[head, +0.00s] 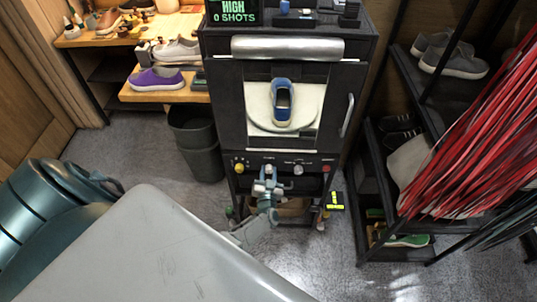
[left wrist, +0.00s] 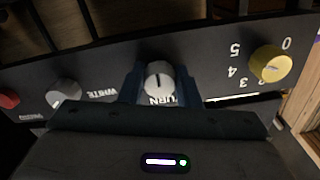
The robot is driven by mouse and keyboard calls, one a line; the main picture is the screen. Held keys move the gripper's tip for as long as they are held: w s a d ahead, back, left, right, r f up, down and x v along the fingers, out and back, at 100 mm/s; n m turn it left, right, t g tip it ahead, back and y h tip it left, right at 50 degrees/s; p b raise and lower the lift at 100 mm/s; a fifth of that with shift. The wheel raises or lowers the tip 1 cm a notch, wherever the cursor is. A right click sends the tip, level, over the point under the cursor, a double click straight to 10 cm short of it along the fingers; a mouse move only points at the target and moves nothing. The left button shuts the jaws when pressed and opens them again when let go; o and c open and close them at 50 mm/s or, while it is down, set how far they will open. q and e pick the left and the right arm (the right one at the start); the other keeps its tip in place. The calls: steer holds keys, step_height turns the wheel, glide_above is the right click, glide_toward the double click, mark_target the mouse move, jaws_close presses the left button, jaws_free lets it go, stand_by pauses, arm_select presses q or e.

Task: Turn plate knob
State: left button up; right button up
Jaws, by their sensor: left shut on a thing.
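The plate knob (left wrist: 159,78) is a round grey-white knob with a dark line, labelled "TURN", on the black control panel (head: 312,161). In the left wrist view it sits between the two blue fingers of my left gripper (left wrist: 160,84), which is shut on it. In the head view my left gripper (head: 268,176) is at the front of the panel and mostly hides the knob. Behind the machine's window, a blue shoe (head: 282,102) stands on a pale round plate (head: 312,105). My right gripper is not in view.
A yellow knob (head: 238,168) is left of the plate knob in the head view; a white knob (head: 298,170) and red button (head: 326,168) are right. A dark bin (head: 205,160) stands left of the machine (head: 350,75). A shoe rack (head: 430,110) stands right.

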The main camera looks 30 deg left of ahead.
arm_select(q)
steer(key=o, duration=1)
steer(key=shift+s, duration=0.1)
steer(key=v, duration=1)
steer(key=shift+s+d+f, duration=0.1)
steer(key=shift+s+d, duration=0.15)
steer(key=shift+d, duration=0.05)
